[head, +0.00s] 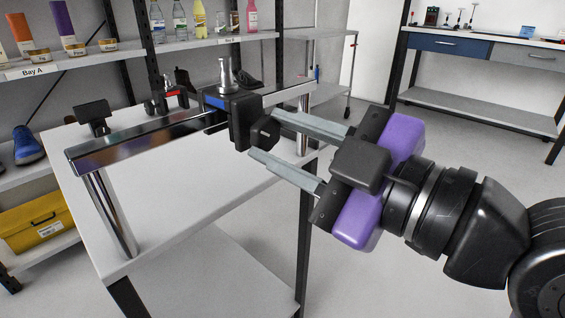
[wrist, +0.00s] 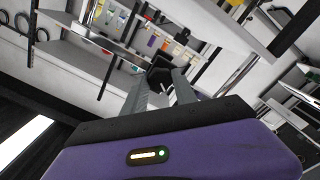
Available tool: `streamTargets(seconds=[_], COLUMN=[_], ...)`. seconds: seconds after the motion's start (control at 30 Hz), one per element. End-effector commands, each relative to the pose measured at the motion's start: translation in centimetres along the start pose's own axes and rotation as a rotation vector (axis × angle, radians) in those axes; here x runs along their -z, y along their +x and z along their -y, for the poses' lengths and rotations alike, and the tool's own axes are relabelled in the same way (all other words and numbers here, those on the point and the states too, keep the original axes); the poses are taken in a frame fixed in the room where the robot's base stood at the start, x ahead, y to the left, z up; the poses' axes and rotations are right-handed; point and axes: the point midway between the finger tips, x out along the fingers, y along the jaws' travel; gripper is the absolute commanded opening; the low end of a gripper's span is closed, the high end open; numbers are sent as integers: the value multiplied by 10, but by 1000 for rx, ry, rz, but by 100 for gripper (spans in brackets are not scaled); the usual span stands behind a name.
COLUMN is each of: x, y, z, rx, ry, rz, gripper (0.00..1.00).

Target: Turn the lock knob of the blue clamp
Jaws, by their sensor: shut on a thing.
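The fingertips also show in the wrist view (wrist: 159,80). The knob's marking and exact angle cannot be read.
The metal rail (head: 120,150) stands on posts over a white table (head: 190,200). A red-marked clamp (head: 171,93) stands behind the rail. A shelf with bottles (head: 180,22) is at the back, a yellow box (head: 40,222) low at left. Floor at right is clear.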

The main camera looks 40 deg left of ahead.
Motion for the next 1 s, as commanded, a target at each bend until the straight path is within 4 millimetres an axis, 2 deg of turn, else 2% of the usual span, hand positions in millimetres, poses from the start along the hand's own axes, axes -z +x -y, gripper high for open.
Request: streamTargets(seconds=[0.2,0.5,1.0], x=[-3,-1,0], y=[-1,-1,-1], z=[1,0,-2], rx=[-4,-3,-3], ry=[-192,-384,-482], rz=[1,0,0], gripper=[0,0,0])
